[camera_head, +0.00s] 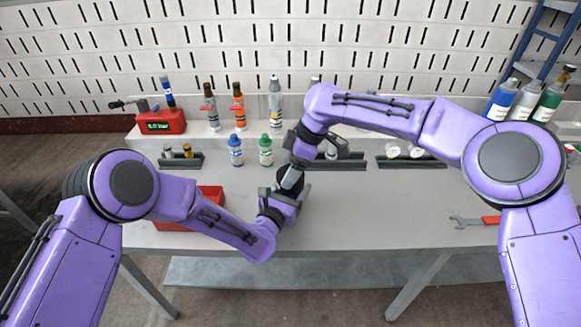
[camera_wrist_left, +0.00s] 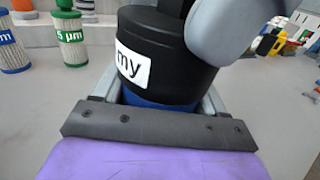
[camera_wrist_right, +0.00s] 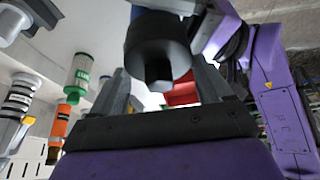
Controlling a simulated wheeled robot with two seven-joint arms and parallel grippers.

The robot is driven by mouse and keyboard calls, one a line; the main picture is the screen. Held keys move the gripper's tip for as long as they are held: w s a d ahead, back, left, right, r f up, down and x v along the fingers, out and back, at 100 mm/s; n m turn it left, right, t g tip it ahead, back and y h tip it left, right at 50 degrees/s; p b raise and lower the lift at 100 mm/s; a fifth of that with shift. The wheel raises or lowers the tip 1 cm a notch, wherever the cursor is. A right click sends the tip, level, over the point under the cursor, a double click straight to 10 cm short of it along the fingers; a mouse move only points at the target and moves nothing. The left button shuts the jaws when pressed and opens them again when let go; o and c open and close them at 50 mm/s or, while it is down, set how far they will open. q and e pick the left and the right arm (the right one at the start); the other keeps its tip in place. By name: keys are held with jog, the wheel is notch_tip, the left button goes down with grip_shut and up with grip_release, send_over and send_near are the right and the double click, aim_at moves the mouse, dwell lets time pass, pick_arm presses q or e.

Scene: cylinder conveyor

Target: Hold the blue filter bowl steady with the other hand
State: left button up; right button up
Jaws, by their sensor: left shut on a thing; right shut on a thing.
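The blue filter bowl shows as a blue band (camera_wrist_left: 160,102) under a wide black cap (camera_wrist_left: 160,60) with a white "my" label in the left wrist view. My left gripper (camera_head: 288,193) is shut around the blue bowl, which is mostly hidden by the gripper and cap. My right gripper (camera_head: 293,172) comes down from above and is shut on the black cap's upper part. In the right wrist view the black part (camera_wrist_right: 160,45) sits between the fingers. The exact contact is partly hidden.
Blue-capped (camera_head: 235,150) and green-capped (camera_head: 265,150) filter cartridges stand behind the grippers. A red tray (camera_head: 209,193) lies partly behind my left arm. A red-handled wrench (camera_head: 476,221) lies at the right. The table between is clear.

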jog(key=n+g, duration=0.1)
jog(key=n, duration=0.2)
jog(key=n+g, duration=0.1)
jog(key=n, duration=0.2)
jog(key=shift+h, duration=0.3)
jog(key=o, duration=1.2)
jog(key=shift+r, duration=0.1)
jog(key=shift+r, duration=1.2)
jog(key=m+t, duration=0.1)
jog(key=m, duration=0.4)
jog(key=shift+t, duration=0.4)
jog(key=shift+m, duration=0.6)
